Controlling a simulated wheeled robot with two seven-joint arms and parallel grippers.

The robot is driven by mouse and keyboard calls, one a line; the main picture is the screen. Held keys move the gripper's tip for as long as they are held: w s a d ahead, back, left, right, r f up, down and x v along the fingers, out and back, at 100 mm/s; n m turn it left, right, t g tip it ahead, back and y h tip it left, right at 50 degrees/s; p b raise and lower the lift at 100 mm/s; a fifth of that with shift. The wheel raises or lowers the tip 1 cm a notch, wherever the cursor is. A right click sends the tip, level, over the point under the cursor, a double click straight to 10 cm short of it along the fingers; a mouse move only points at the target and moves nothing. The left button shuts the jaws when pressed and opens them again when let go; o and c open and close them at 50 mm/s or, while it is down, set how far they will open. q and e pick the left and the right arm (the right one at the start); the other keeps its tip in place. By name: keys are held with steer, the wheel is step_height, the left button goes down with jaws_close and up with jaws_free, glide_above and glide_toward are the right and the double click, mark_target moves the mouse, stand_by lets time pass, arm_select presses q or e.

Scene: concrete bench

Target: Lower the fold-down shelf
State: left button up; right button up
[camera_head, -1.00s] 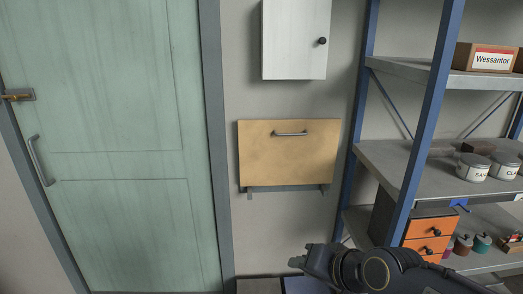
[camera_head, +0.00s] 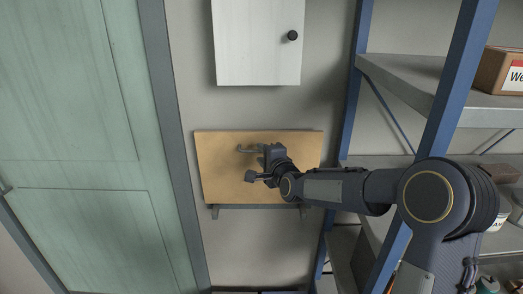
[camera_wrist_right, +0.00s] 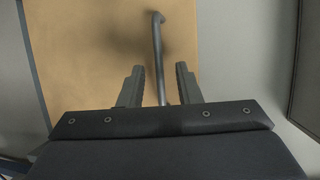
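The fold-down shelf (camera_head: 225,175) is a tan wooden panel lying flat up against the wall. Its grey bar handle (camera_head: 245,150) runs across near the top edge; my right gripper hides its right end. Two grey brackets sit under the panel. My right gripper (camera_head: 260,166) is in front of the panel at the handle. In the right wrist view the handle (camera_wrist_right: 158,38) runs between the two fingers (camera_wrist_right: 160,80), with a gap on each side, so the gripper is open around it. My left gripper is not in view.
A white wall cabinet (camera_head: 258,45) with a black knob hangs above the shelf. A green door (camera_head: 75,130) stands at the left. A blue-framed rack (camera_head: 405,80) with a cardboard box (camera_head: 500,72) stands close on the right, behind my right arm.

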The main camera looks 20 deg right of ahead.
steer(key=shift+w+f, duration=0.1)
steer(key=shift+w, duration=0.4)
steer(key=shift+c, duration=0.3)
jaws_close()
